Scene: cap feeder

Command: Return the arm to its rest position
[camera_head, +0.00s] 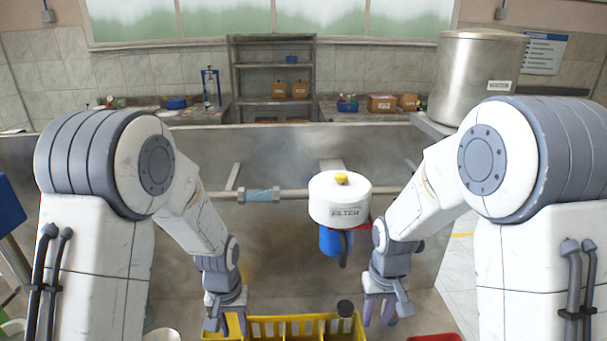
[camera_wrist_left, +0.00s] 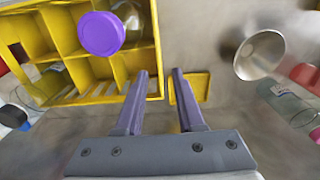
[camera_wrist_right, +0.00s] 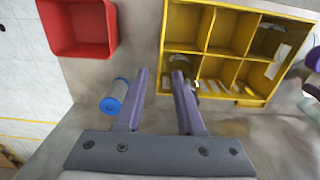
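My left gripper (camera_head: 226,324) hangs low, at the left end of the yellow crate (camera_head: 300,320). In the left wrist view its fingers (camera_wrist_left: 161,72) are apart with nothing between them. My right gripper (camera_head: 378,310) hangs by the crate's right end. In the right wrist view its fingers (camera_wrist_right: 160,72) are apart and empty, near the crate's edge. A purple round cap (camera_wrist_left: 101,33) shows over the crate in the left wrist view. A dark round top (camera_head: 345,308) shows at the crate's right side. Both arms are bent downward.
A white filter unit (camera_head: 340,200) stands between the arms. A red bin (camera_wrist_right: 78,28) and a blue-ended cylinder (camera_wrist_right: 114,97) lie beside the crate. A metal funnel or bowl (camera_wrist_left: 259,55) is on the crate's other side. A steel tank (camera_head: 475,80) stands at back right.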

